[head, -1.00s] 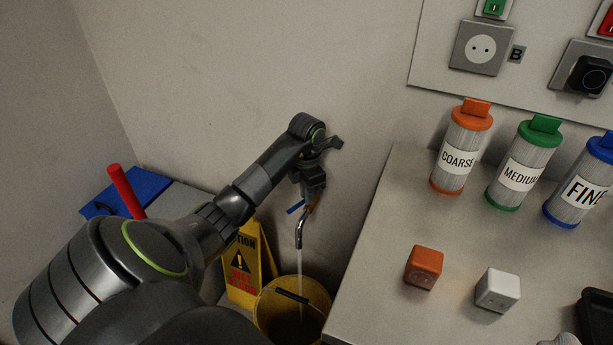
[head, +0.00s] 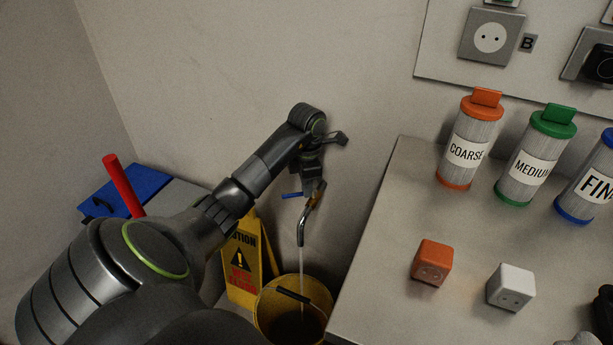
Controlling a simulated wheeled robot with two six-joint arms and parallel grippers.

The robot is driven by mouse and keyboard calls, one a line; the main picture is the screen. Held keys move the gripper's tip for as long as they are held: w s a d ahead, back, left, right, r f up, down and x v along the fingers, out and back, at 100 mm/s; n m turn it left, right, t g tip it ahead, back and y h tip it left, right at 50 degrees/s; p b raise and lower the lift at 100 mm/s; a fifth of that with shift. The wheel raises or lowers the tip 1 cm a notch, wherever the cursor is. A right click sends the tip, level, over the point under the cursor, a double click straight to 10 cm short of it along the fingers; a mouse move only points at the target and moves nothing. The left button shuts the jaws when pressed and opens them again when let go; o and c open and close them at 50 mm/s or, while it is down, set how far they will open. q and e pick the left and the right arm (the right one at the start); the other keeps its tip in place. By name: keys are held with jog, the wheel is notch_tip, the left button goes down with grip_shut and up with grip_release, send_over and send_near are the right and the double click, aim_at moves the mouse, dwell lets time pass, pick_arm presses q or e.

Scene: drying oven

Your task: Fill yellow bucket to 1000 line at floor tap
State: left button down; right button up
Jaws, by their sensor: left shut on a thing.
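The yellow bucket (head: 318,292) stands low beside the table, under the tap. A thin stream of water (head: 301,268) runs from the tap spout (head: 302,232) into it. Dark water shows inside the bucket; its line marks are not visible. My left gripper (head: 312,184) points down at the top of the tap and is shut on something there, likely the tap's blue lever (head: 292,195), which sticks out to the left. The fingers partly hide the tap top.
A yellow caution sign (head: 241,262) stands left of the bucket. The grey table (head: 390,230) at right holds COARSE (head: 465,151), MEDIUM and FINE cartridges, an orange block (head: 431,262) and a white block (head: 510,287). A blue box (head: 135,190) and red handle (head: 124,185) are at left.

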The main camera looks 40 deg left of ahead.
pick_arm(q)
jog(key=shift+w+r, duration=0.15)
jog(key=shift+d+r+n+p, duration=0.1)
jog(key=shift+d+n+p, duration=0.15)
jog(key=shift+n+p, duration=0.65)
jog(key=shift+s+d+n, duration=0.2)
jog(key=shift+d+n, duration=0.05)
jog(key=shift+n, duration=0.55)
jog(key=shift+a, duration=0.1)
